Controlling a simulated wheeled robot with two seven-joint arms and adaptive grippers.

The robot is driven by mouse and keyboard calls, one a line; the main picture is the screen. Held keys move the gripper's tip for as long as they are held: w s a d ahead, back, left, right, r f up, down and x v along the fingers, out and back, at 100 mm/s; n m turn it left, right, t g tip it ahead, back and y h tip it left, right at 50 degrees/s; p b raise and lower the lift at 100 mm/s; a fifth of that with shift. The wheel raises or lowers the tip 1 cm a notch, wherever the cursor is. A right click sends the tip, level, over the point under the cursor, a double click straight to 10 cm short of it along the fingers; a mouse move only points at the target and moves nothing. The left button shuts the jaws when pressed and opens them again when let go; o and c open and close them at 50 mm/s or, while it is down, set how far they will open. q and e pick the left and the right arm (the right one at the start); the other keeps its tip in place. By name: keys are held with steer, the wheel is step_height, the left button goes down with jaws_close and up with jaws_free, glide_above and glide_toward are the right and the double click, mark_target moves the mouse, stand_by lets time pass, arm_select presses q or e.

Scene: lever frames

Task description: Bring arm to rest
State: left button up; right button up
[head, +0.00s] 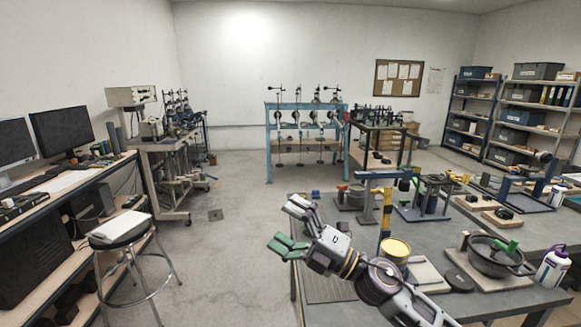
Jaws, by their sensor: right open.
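My right gripper (284,228) shows in the head view at the lower middle. Its arm comes in from the bottom right and reaches up and to the left. The two fingers, with green and pale grey pads, are spread apart and hold nothing. The gripper is over the left edge of the workbench (330,289), with the floor behind its fingertips. My left gripper is not in view.
The bench carries a yellow-topped can (396,250) close to my right arm, a dark pan (497,256), a white bottle (553,267) and a blue-topped lever frame (384,176). A stool (125,228) stands left. Open floor (225,250) lies between.

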steer(key=w+d+f+m+t+h, duration=0.3)
steer(key=d+m+t+h, duration=0.25)
steer(key=m, duration=0.35)
steer(key=w+d+f+m+t+h, duration=0.25)
steer(key=d+m+t+h, duration=0.25)
steer(key=m+h, duration=0.3)
steer(key=s+d+f+m+g+h, duration=0.25)
steer(key=d+f+m, duration=0.25)
steer(key=f, duration=0.3)
steer(key=s+d+f+m+g+h, duration=0.2)
steer(key=d+f+m+g+h, duration=0.15)
steer(key=f, duration=0.55)
steer(key=s+d+f+m+g, duration=0.2)
steer(key=s+f+g, duration=0.3)
steer(key=s+f, duration=0.45)
steer(key=s+d+f+m+g, duration=0.3)
steer(key=s+f+g, duration=0.3)
steer(key=s, duration=0.6)
step_height(320, 180, down, 33)
steer(key=s+d, duration=0.1)
steer(key=s, duration=0.1)
steer(key=s+d+f, duration=0.3)
steer(key=s+f, duration=0.7)
steer(key=s, duration=0.1)
steer(key=s+d+f+g+h, duration=0.1)
steer(key=s+d+f, duration=0.2)
steer(key=s+f, duration=0.7)
steer(key=shift+s+f+n, duration=0.3)
steer(key=shift+s+n, duration=0.1)
steer(key=shift+n, duration=0.05)
